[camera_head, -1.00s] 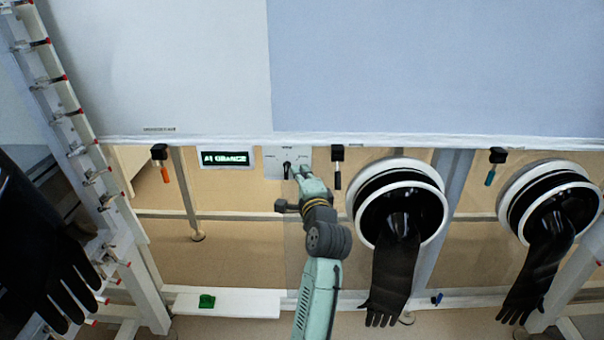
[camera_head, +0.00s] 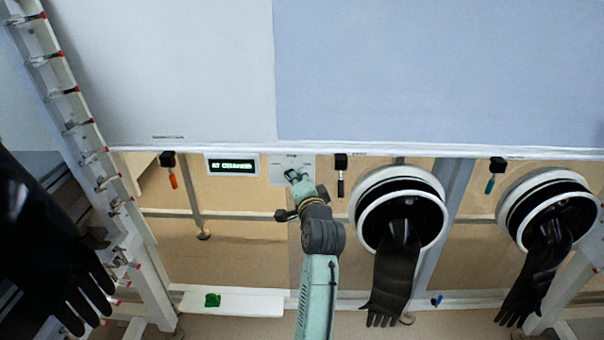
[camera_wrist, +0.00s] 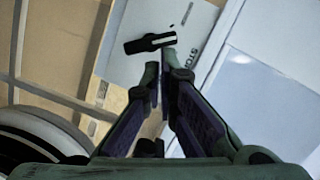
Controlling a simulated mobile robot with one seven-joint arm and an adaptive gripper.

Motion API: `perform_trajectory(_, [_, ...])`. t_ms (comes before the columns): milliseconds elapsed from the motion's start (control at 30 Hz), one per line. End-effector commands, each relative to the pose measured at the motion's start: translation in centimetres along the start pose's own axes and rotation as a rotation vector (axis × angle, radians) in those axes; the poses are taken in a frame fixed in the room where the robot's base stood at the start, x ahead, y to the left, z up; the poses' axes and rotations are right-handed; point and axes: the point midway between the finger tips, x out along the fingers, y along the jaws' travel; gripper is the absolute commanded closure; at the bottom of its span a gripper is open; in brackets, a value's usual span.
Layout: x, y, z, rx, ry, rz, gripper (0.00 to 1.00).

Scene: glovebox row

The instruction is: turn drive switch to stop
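The drive switch plate (camera_head: 279,162) is a pale panel on the front rail, right of the green-lit display. In the head view my gripper (camera_head: 293,175) is at the plate and hides the knob. In the wrist view the black switch knob (camera_wrist: 150,43) lies just beyond the fingertips, its white mark at the right end, near printed STOP lettering (camera_wrist: 190,54). My gripper (camera_wrist: 160,68) shows a narrow gap between its fingertips with nothing gripped. The right fingertip overlaps the knob's right end; I cannot tell whether they touch.
The display (camera_head: 232,165) is left of the plate. An orange handle (camera_head: 173,180), a black handle (camera_head: 340,187) and a teal handle (camera_head: 490,186) hang along the rail. Black gloves hang from two white-ringed ports (camera_head: 400,180) at right. A green object (camera_head: 212,300) sits on a low white shelf.

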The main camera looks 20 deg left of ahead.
Motion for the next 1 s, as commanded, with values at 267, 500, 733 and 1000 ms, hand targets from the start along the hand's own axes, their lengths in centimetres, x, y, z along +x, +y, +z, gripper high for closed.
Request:
perform_trajectory(267, [0.1,-0.2,0.3,-0.104,-0.005,0.03,1.0])
perform_trajectory(500, [0.1,-0.2,0.2,-0.128,-0.002,0.036,1.0])
perform_trajectory(733, [0.0,-0.3,0.1,-0.128,0.0,0.034,1.0])
perform_trajectory(1000, [0.2,-1.2,-0.5,-0.127,0.001,0.033,1.0])
